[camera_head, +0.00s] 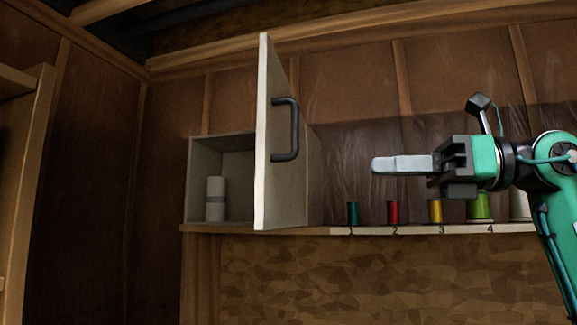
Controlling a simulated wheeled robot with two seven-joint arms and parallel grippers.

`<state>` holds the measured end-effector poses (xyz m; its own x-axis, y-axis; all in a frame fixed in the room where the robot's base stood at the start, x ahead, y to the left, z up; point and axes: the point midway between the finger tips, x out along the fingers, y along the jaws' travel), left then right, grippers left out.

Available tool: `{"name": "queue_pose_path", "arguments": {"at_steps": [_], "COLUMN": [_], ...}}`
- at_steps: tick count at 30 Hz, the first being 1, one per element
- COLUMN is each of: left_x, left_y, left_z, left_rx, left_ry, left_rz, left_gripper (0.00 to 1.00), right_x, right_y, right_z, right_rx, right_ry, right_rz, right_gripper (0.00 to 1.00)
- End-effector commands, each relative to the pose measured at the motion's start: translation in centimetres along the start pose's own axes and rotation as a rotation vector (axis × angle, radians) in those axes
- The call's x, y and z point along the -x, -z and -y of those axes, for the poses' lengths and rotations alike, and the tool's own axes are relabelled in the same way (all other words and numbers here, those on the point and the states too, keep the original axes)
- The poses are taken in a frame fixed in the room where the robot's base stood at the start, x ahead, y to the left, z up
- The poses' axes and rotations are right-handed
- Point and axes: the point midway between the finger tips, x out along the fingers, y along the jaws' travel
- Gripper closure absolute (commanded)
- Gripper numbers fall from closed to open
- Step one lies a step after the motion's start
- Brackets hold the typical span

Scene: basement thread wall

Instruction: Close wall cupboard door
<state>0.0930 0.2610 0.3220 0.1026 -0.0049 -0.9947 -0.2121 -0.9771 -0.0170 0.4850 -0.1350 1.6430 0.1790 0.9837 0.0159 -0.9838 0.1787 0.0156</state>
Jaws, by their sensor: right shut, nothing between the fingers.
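The wall cupboard (312,180) is a small pale box on the ledge. Its door (267,150) stands open, hinged on the cupboard's right side and swung out towards me. A dark bar handle (294,128) is on the door's right-facing side. A pale roll (215,198) stands upright inside the cupboard. My right gripper (376,165) is shut and empty, to the right of the door and handle and apart from them, with its fingers pointing left. My left gripper is not in view.
Thread spools stand on the numbered ledge below my right gripper: teal (353,213), red (393,212), yellow (435,212), green (480,208) and a white one (519,205). A wooden shelf frame (30,190) is at the left. The space left of the door is clear.

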Motion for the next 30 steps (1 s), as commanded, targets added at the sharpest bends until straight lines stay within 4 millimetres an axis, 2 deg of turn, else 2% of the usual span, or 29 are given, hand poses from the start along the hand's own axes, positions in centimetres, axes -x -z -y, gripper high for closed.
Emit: {"name": "queue_pose_path", "arguments": {"at_steps": [4,7,13,21,25,30], "left_x": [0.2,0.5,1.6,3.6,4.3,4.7], "left_y": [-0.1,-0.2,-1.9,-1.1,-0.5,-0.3], "left_z": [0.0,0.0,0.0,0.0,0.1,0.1], "left_rx": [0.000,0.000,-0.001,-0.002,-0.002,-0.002], "left_ry": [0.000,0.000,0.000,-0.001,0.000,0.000], "left_rz": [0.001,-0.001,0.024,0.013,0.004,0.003], "left_gripper": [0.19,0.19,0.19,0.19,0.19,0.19], "right_x": [-0.2,-1.3,-5.3,-10.8,-12.6,-13.7], "right_y": [-0.3,-0.4,-0.5,-0.5,-0.4,-0.2], "right_z": [-0.3,-0.3,-0.4,-0.3,-0.3,-0.2], "right_rx": [0.019,0.018,0.018,0.016,0.016,0.017], "right_ry": [0.014,0.012,0.008,0.009,0.010,0.011], "right_rz": [-0.019,-0.019,-0.018,-0.017,-0.017,-0.016], "right_gripper": [1.00,1.00,1.00,1.00,1.00,1.00]}}
